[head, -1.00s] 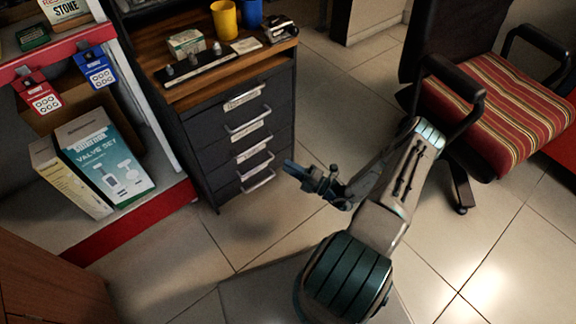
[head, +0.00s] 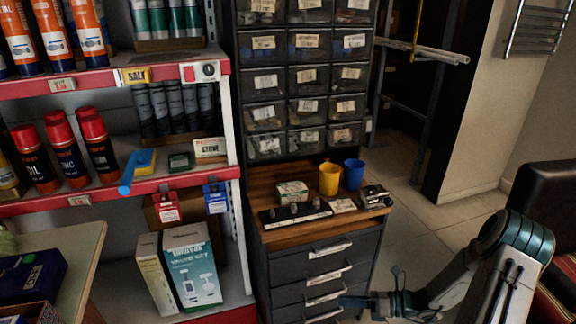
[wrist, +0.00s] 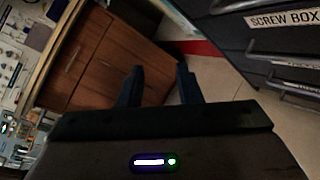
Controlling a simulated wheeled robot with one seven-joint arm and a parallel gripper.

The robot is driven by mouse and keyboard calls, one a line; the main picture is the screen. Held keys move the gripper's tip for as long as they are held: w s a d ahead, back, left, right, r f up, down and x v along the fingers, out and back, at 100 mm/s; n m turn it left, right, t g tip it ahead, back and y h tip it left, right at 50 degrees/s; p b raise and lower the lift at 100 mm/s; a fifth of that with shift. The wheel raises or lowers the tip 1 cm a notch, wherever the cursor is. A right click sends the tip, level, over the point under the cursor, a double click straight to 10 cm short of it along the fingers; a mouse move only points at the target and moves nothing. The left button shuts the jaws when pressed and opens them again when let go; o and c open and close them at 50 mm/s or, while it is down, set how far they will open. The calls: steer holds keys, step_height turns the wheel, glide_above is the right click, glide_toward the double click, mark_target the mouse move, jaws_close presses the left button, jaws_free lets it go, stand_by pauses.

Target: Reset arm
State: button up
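My gripper (wrist: 158,86) shows in the wrist view with its two dark fingers apart and nothing between them. In the head view my gripper (head: 358,302) is at the bottom, in front of the lower drawers of the dark drawer cabinet (head: 285,262). My arm reaches it from the lower right, bent at the elbow. Whether the fingers touch a drawer cannot be told in the head view; in the wrist view they are clear of the drawers.
Red-edged shelves (head: 120,187) with bottles and boxes stand at the left. A yellow cup (head: 329,179) and a blue cup (head: 353,174) stand on the wooden cabinet top. A dark chair (head: 545,190) is at the right. Tiled floor (head: 425,235) is free behind my arm.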

steer(key=s+r+n+h+p, duration=0.5)
steer(key=r+n, duration=0.4)
steer(key=r, duration=0.8)
steer(key=s+a+r+n+h+p, duration=0.1)
steer(key=s+r+n+h+p, duration=0.4)
steer(key=r+n+p, duration=0.5)
steer(key=s+a+r+n+h+p, duration=0.1)
steer(key=s+r+n+h+p, duration=0.4)
steer(key=r, duration=1.8)
steer(key=s+n+p, duration=0.3)
steer(key=n, duration=0.2)
steer(key=shift+r+g+h, duration=0.3)
steer(key=shift+h, duration=0.1)
steer(key=shift+a, duration=0.1)
